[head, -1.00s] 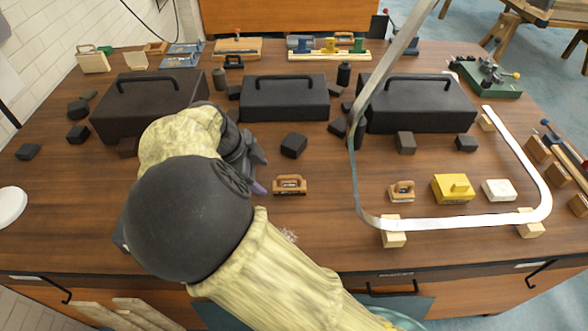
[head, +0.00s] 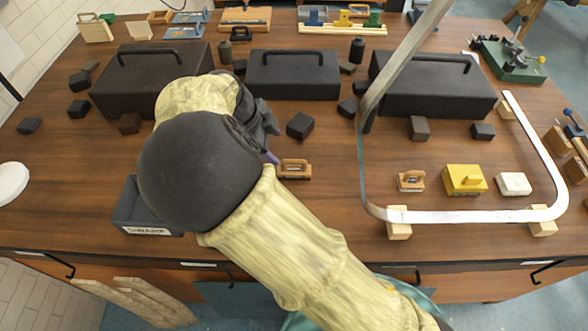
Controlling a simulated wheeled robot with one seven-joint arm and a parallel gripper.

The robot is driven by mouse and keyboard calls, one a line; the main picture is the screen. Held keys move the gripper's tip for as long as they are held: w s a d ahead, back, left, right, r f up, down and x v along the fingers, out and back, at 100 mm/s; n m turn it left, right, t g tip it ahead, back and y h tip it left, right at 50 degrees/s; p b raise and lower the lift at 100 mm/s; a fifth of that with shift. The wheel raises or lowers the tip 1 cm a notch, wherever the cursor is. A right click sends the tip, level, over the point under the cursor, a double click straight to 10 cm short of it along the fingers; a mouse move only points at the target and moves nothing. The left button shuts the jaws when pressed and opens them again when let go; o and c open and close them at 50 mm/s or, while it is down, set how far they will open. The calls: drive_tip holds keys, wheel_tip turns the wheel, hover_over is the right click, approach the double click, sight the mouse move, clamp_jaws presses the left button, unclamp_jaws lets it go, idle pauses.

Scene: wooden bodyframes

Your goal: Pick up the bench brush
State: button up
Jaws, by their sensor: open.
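A small wooden block with an arched handle and a dark underside (head: 294,170) lies on the bench just right of my gripper; it looks like the bench brush, though its bristles are not clear. A similar wooden-handled block (head: 411,182) sits farther right, inside the bent metal strip. My gripper (head: 270,152) is open at the left end of the nearer block, with a purple fingertip beside it. My wrist and forearm hide most of the jaws, and I cannot tell whether they touch the block.
The metal strip (head: 470,216) stands on wooden blocks at right, around a yellow block (head: 465,180) and a white block (head: 513,184). Dark toolboxes (head: 293,75) stand behind, with small dark blocks between. A grey tray marked SWARF (head: 127,212) lies left of my arm. The bench middle has some free room.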

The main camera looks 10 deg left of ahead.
drive_tip(key=p, duration=0.2)
hover_over(298, 170)
drive_tip(key=s+a, duration=0.2)
wheel_tip(298, 170, down, 10)
drive_tip(key=shift+r, duration=0.2)
drive_tip(key=shift+p+x, duration=0.95)
drive_tip(key=shift+x, duration=1.65)
drive_tip(key=shift+w+a, duration=0.1)
drive_tip(key=shift+a, duration=0.05)
drive_tip(key=shift+c, duration=0.2)
drive_tip(key=c, duration=1.1)
